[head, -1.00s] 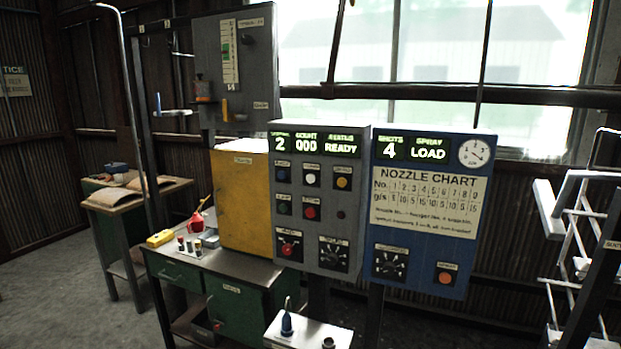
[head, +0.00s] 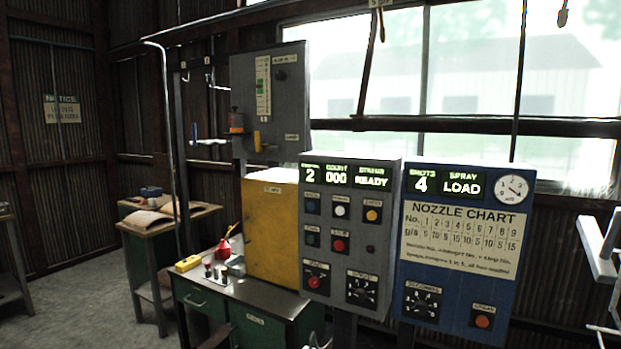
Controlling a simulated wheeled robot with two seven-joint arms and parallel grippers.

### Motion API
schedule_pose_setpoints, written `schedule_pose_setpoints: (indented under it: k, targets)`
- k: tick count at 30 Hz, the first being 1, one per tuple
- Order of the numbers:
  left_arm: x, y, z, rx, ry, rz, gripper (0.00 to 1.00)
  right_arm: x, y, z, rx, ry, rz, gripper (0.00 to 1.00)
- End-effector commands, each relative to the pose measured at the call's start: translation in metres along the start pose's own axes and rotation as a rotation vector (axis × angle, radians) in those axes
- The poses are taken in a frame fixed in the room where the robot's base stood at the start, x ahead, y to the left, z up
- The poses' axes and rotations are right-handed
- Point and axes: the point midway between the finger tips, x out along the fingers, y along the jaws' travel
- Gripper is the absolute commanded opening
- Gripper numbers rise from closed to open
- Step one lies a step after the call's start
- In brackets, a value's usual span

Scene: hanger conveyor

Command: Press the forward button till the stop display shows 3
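The grey control panel (head: 347,262) stands right of centre in the head view. Its leftmost display (head: 310,176) reads 2, the middle display reads 000 and the right one reads READY. Below are a blue button (head: 312,206), a white button (head: 341,211) and a yellow button (head: 372,215). Under them are a dark green button (head: 312,240), a red button (head: 339,245) and a small dark round spot. A red knob and a black dial sit at the bottom. The button labels are too blurred to read with certainty. Neither gripper is in view.
A blue panel (head: 416,262) with a nozzle chart stands close on the right; its displays read 4 and LOAD. A yellow cabinet (head: 269,233) and a green bench (head: 205,292) stand to the left. A white rack (head: 597,250) is at the right edge.

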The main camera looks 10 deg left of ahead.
Motion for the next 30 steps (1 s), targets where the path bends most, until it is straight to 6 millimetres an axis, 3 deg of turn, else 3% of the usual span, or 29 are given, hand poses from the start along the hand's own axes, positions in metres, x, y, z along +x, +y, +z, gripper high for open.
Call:
schedule_pose_setpoints:
  k: [7, 19, 30]
  targets:
    - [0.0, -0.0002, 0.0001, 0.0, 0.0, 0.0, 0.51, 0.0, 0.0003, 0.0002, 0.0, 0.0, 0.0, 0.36]
    - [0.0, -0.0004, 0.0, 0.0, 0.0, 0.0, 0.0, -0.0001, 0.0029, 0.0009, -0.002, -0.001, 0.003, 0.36]
    - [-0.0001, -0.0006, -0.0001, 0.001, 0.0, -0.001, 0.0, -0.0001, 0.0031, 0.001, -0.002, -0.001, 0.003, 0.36]
